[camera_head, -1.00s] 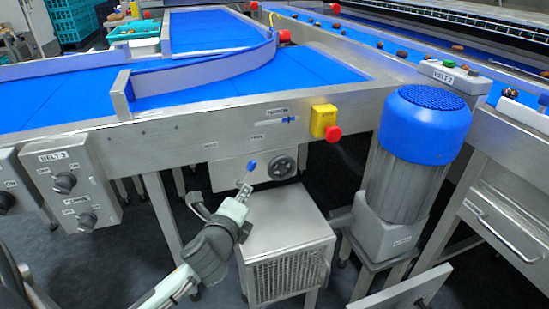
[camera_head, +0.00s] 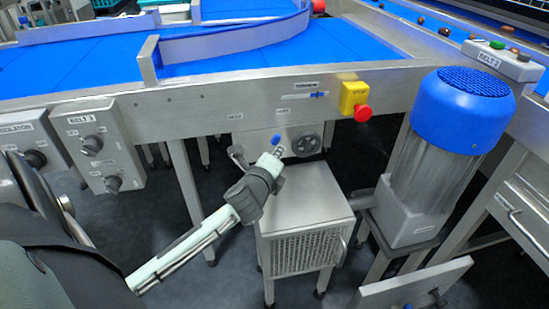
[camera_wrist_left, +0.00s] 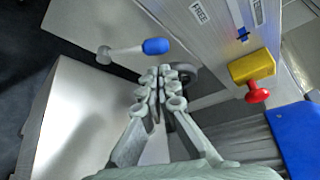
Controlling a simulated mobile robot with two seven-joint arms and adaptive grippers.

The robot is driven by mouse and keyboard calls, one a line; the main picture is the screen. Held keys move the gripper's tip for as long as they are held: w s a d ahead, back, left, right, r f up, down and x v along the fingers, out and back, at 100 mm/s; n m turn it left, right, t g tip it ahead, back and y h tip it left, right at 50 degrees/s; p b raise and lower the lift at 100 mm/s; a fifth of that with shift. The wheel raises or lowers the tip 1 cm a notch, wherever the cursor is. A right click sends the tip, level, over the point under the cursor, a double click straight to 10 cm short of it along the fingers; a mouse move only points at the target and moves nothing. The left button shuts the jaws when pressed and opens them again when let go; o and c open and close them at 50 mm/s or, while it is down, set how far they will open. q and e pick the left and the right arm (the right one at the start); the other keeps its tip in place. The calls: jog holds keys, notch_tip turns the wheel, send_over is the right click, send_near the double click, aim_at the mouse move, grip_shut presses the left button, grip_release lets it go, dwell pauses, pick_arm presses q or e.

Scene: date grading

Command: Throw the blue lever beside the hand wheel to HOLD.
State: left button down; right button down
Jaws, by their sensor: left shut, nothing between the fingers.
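The blue-knobbed lever (camera_head: 276,139) stands on the machine's front, just left of the grey hand wheel (camera_head: 306,145). In the left wrist view its blue knob (camera_wrist_left: 155,46) sits on a pale shaft, just beyond the fingertips. The hand wheel (camera_wrist_left: 187,73) is partly hidden behind the fingers. My left gripper (camera_head: 277,152) is shut and empty, just below the knob in the head view. In the left wrist view the fingers (camera_wrist_left: 160,72) show a small gap to the knob. A FREE label (camera_wrist_left: 200,12) is legible on the panel. My right gripper is not in view.
A yellow box with a red button (camera_head: 356,101) is right of the wheel. A blue-topped motor (camera_head: 463,110) stands further right. A metal box with a grille (camera_head: 305,215) is below the wheel.

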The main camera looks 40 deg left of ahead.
aim_at(272, 144)
pick_arm(q)
jog(key=shift+x, duration=2.05)
